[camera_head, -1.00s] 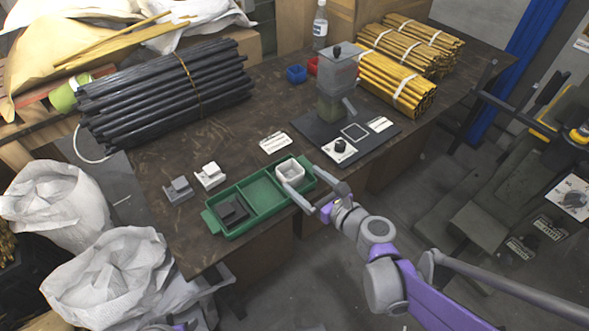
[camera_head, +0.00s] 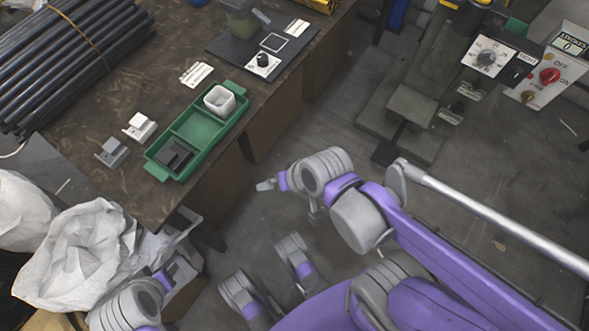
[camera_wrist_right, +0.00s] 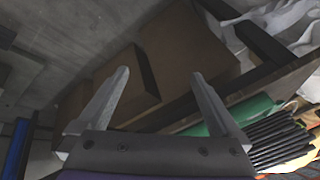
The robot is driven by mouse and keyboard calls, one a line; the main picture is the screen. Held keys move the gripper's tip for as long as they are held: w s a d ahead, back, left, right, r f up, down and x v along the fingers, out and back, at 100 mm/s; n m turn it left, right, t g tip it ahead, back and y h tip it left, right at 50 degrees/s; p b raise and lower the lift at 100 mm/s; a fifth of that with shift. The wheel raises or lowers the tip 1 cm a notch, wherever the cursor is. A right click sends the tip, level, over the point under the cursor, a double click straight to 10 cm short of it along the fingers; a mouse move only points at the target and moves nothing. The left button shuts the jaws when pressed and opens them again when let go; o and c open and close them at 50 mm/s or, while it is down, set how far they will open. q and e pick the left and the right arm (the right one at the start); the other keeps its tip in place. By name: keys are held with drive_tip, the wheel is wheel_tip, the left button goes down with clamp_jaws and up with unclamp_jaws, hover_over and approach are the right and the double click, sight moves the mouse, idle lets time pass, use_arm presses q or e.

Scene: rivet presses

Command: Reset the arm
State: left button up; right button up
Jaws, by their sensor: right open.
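My right gripper (camera_head: 266,185) is off the table's front edge, low over the floor side, and apart from the tray. In the right wrist view its two fingers (camera_wrist_right: 160,76) stand wide apart with nothing between them. The green tray (camera_head: 200,128) lies on the table with a white square cup (camera_head: 220,101) in its far compartment and a dark block (camera_head: 173,155) in its near one. Part of my left arm shows at the lower left beside the white sack; its fingers (camera_head: 181,267) are too unclear to read.
A white block (camera_head: 140,127) and a grey block (camera_head: 112,152) sit left of the tray. The press base (camera_head: 262,62) stands behind it. Black rods (camera_head: 65,60) lie at far left. A machine with a control panel (camera_head: 500,62) stands at right. Floor between is open.

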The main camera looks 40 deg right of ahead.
drive_tip(key=d+n, duration=0.1)
drive_tip(key=s+n+h, duration=0.1)
drive_tip(key=s+d+n+h, duration=0.1)
drive_tip(key=n, duration=0.1)
drive_tip(key=shift+s+d+g, duration=0.15)
drive_tip(key=shift+d+g, duration=0.15)
use_arm(q)
wheel_tip(320, 180, up, 23)
drive_tip(key=w+t+p, duration=0.1)
drive_tip(key=p, duration=1.9)
drive_tip(key=shift+w, duration=0.15)
use_arm(e)
wheel_tip(320, 180, up, 23)
drive_tip(key=w+t, duration=0.1)
drive_tip(key=shift+w, duration=0.15)
use_arm(q)
drive_tip(key=shift+f, duration=0.1)
